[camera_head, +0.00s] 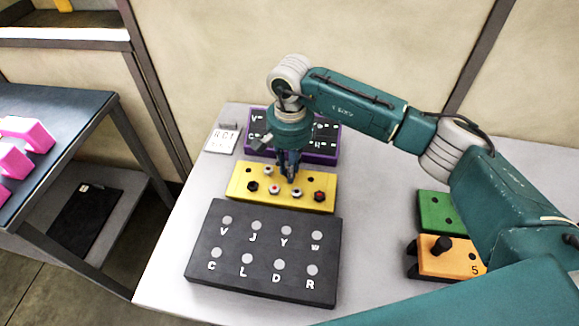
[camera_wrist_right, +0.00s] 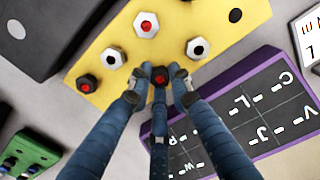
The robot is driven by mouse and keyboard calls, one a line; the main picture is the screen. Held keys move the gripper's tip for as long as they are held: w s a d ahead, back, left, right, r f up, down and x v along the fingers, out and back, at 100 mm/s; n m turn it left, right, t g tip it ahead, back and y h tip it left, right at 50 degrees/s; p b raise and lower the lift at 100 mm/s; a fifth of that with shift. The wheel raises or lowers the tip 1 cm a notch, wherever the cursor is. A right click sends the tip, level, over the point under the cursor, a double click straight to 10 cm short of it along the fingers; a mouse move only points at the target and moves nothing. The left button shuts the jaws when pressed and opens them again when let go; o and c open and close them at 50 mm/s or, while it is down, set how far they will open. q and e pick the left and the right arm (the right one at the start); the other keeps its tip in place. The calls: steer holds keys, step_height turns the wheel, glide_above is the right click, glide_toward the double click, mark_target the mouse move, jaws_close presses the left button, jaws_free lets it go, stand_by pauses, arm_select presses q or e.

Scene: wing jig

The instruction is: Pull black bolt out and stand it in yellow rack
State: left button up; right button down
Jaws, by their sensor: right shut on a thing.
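The yellow rack (camera_head: 240,196) lies mid-table and also shows in the wrist view (camera_wrist_right: 120,95). My right gripper (camera_head: 290,179) points down over the rack's back half. In the wrist view its fingers (camera_wrist_right: 160,80) are shut on a black bolt with a red centre (camera_wrist_right: 160,72). Whether that bolt sits in a hole or is raised, I cannot tell. My left gripper is not in view.
A dark lettered board (camera_head: 262,252) lies in front of the rack and a purple lettered board (camera_head: 322,157) behind it. At right are a green block (camera_head: 433,203) and an orange block (camera_head: 452,262) with a black peg (camera_head: 443,244). Table between boards and blocks is clear.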

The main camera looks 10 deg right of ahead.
steer(key=c, duration=1.5)
jaws_free()
step_height(320, 180, up, 19)
steer(key=p, duration=0.3)
steer(key=shift+f, duration=0.1)
